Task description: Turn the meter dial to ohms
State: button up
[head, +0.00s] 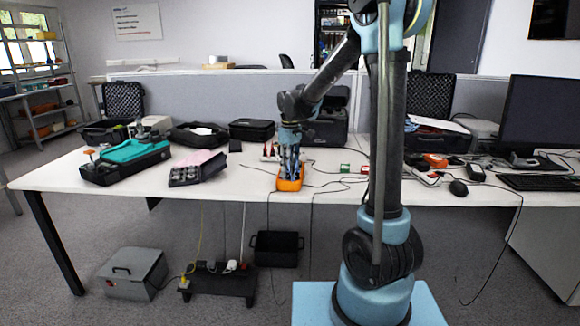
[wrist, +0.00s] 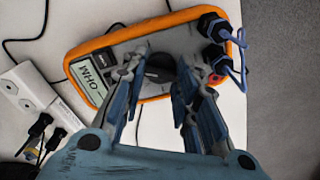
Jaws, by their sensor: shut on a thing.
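The orange-framed meter (head: 291,184) lies on the white table, below my gripper (head: 289,160). In the wrist view the meter (wrist: 88,46) fills the upper middle, with a grey face and a small display (wrist: 91,84). The display letters appear upside down and seem to read OHM. The black dial (wrist: 160,68) sits between the fingertips of my gripper (wrist: 163,67), which is shut on it. The fingers hide part of the face and dial, so I cannot read the dial's pointer. Black plugs with blue leads (wrist: 213,27) sit at the meter's right end.
A white power strip (wrist: 27,98) with black plugs lies left of the meter. Thin cables run around it on the table (head: 235,181). A black case (head: 197,168) and a teal-topped device (head: 134,151) stand to the left. A monitor (head: 543,125) is far right.

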jog(key=shift+m, duration=0.9)
jog(key=o, duration=1.1)
notch_tip(320, 180, up, 12)
jog(key=shift+f, duration=0.1)
